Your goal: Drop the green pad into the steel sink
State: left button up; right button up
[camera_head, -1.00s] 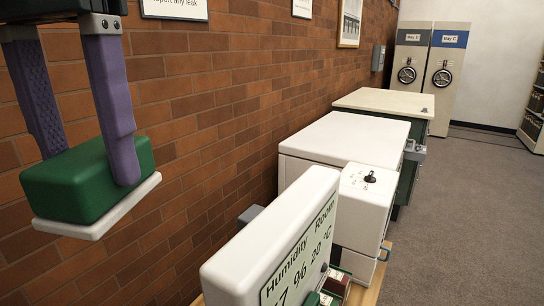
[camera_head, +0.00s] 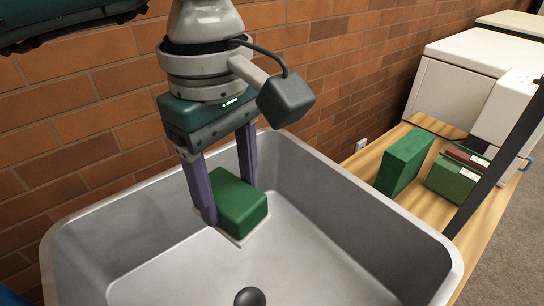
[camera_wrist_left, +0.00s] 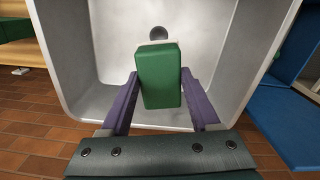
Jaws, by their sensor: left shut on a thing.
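The green pad (camera_head: 240,204) is a rounded green block with a thin white layer on its underside. My left gripper (camera_head: 228,204) is shut on it, with one purple finger on each side. The steel sink (camera_head: 330,262) is a wide grey basin in the head view. The pad is held over the inside of the basin, near its back wall; its exact height above the floor is hard to tell. In the left wrist view the pad (camera_wrist_left: 160,75) sits between the fingers with the sink (camera_wrist_left: 110,40) behind it. My right gripper is not in view.
A dark round drain piece (camera_head: 250,297) is on the sink floor. A wooden counter (camera_head: 425,205) right of the sink holds a green box (camera_head: 404,162), smaller red and green boxes (camera_head: 455,175) and a white appliance (camera_head: 455,85). A brick wall (camera_head: 85,130) stands behind.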

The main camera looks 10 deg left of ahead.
pick_arm(q)
jog(key=f, duration=0.1)
jog(key=f+n, duration=0.1)
jog(key=f, duration=0.1)
jog(key=d+f+n+b, duration=0.1)
jog(key=f, duration=0.1)
jog(key=shift+s, duration=0.3)
notch_tip(320, 180, down, 6)
jog(key=b, duration=0.4)
jog(key=shift+r, duration=0.2)
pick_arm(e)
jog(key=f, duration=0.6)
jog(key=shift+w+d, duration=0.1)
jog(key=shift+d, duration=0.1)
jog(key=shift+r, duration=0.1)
pick_arm(q)
jog(key=o, duration=1.5)
notch_tip(320, 180, up, 10)
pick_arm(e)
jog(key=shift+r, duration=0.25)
